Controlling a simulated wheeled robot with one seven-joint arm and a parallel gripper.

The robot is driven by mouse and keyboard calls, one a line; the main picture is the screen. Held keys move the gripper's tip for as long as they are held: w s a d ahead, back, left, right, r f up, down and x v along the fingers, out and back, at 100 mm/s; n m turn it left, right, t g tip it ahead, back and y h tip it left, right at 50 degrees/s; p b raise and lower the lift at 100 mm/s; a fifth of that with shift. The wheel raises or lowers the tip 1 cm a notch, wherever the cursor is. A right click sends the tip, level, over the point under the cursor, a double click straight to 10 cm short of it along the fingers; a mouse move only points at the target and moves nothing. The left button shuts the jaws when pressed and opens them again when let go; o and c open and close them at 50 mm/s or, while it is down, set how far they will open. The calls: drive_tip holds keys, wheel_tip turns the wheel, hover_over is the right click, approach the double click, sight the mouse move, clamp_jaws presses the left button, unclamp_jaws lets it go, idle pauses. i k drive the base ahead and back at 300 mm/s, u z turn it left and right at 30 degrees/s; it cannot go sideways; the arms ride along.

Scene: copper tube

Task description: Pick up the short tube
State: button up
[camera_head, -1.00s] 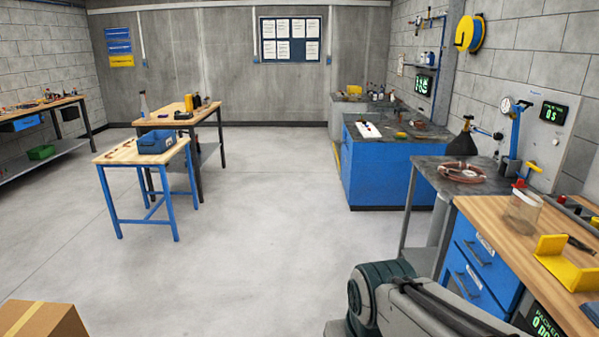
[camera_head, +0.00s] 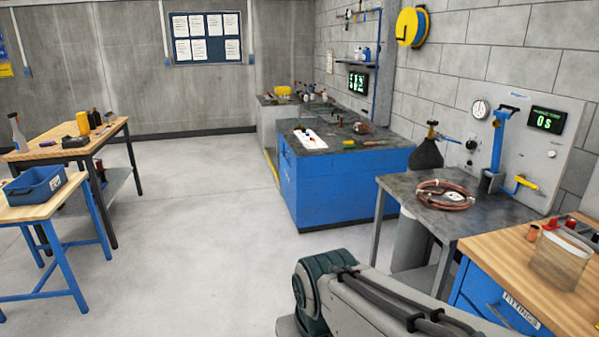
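I cannot single out the short tube with certainty. A small copper-coloured cylinder (camera_head: 532,232) stands on the wooden bench at the right, beside a clear container; it is too small to tell if it is a tube or a fitting. A coil of copper tube (camera_head: 446,195) lies on the dark metal table (camera_head: 398,187). My gripper is out of view; only a grey link of my arm shows at the bottom centre.
The wooden bench (camera_head: 492,250) with blue drawers and a clear container (camera_head: 560,259) is at the right. A blue workbench (camera_head: 345,185) stands behind the metal table. A blue bin (camera_head: 35,187) sits on a small table at the left. The floor (camera_head: 205,230) between is clear.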

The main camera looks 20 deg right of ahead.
sight(530, 236)
drive_tip(key=z, duration=0.4)
drive_tip(key=i, duration=1.35)
drive_tip(key=z, duration=1.9)
drive_tip(key=i, duration=0.95)
drive_tip(key=z, duration=0.85)
